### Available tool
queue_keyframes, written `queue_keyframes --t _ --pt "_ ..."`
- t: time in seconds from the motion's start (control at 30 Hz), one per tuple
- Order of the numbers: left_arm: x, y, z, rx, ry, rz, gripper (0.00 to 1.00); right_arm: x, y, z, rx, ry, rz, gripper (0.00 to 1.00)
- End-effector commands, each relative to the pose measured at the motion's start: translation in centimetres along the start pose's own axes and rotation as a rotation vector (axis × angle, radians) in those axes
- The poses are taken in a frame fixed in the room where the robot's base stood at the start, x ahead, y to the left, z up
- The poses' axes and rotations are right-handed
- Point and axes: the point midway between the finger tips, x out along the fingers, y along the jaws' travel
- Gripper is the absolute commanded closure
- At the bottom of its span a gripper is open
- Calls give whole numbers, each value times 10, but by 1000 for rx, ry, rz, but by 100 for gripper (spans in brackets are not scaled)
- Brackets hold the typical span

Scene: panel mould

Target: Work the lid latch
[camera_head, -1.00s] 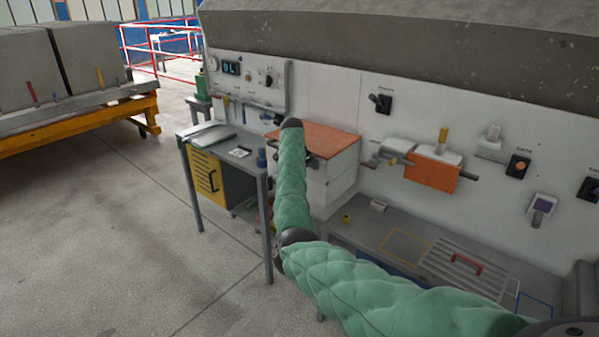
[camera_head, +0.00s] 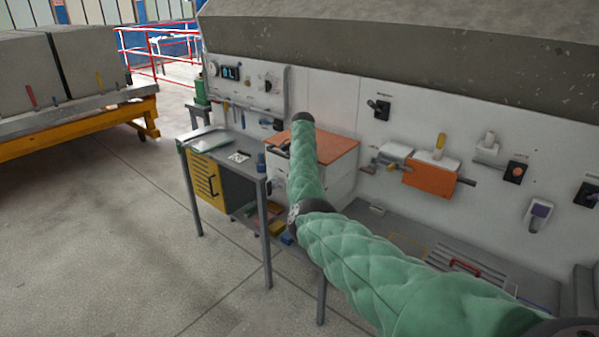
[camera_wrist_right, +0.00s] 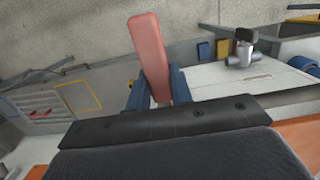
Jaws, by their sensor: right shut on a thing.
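The orange lid (camera_head: 335,146) lies flat on a white box, its left part hidden behind my right arm. My right arm, in a green padded sleeve, reaches to the lid's left end in the head view, where its gripper is mostly hidden. In the right wrist view my right gripper (camera_wrist_right: 158,90) has its blue fingers shut on a red lever (camera_wrist_right: 146,45), which stands up between them, tilted a little. The lever's lower end is hidden behind the dark gripper body. Orange surface (camera_wrist_right: 300,134) shows beside that body. My left gripper is not in view.
A grey table (camera_head: 225,150) with a yellow cabinet (camera_head: 204,178) stands left of the box. An orange block (camera_head: 430,172) on a rail, switches and a control panel (camera_head: 250,85) are on the white wall. A grey bench runs below at right. The floor at left is clear.

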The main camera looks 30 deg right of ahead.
Motion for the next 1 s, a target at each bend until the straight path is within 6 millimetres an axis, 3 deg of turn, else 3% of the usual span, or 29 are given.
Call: queue_keyframes --t 0.07,0.1,0.2,0.57,0.67,1.0 --pt "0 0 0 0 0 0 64 -4 0 -2 1 4 -5 100" --pt "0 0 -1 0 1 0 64 -4 0 -2 1 4 -5 76" --pt "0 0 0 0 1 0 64 -3 0 -2 1 4 -4 57" --pt "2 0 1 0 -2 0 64 -3 0 -1 0 3 -2 56" --pt "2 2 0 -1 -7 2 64 -10 -1 -2 0 4 -3 56" --pt "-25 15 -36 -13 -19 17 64 -53 0 -2 1 3 -3 56"
